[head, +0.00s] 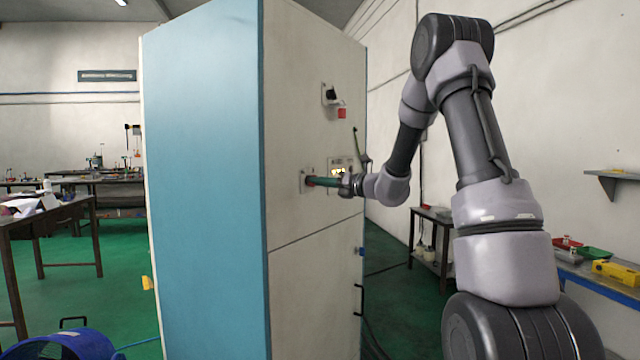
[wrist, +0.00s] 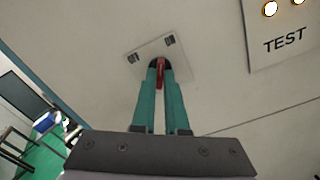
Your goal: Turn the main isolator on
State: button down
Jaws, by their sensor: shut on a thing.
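The main isolator is a red handle (wrist: 161,70) on a dark round base, on a light square plate (wrist: 182,45) fixed to the cabinet face. In the wrist view my gripper (wrist: 160,72) has its two green fingers shut on the red handle, one on each side of it. In the head view the isolator plate (head: 304,180) is on the cabinet's right-hand face, and my gripper (head: 312,181) reaches it from the right. The fingers hide most of the handle there.
The cabinet (head: 205,190) stands in the middle. Above the isolator are a black switch (head: 330,95) and a red square (head: 342,113). A panel marked TEST (wrist: 285,40) is beside the isolator. A low table (head: 435,245) stands behind my arm.

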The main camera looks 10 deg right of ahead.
jog(key=c, duration=0.9)
grip_release()
jog(key=shift+c, duration=0.2)
jog(key=shift+s+d, duration=0.1)
jog(key=shift+d, duration=0.05)
jog(key=v, duration=1)
jog(key=shift+s+d, duration=0.15)
jog(key=shift+s, duration=0.05)
jog(key=s+a+r+n+g+h, duration=0.1)
jog(key=s+a+n+g, duration=0.35)
jog(key=s+n, duration=0.3)
jog(key=s+a+r+n+g+h, duration=0.1)
jog(key=s+a+n+g, duration=0.2)
jog(key=s+a+n, duration=0.45)
jog(key=s+d+n+t+h, duration=0.1)
jog(key=s+d+n+h, duration=0.3)
jog(key=s+n, duration=0.3)
jog(key=s+d+n+h, duration=0.4)
jog(key=s+n, duration=0.3)
jog(key=s, duration=0.2)
jog(key=shift+s+d+r+t+h, duration=0.35)
jog(key=shift+s+d+r, duration=0.1)
jog(key=shift+d, duration=0.4)
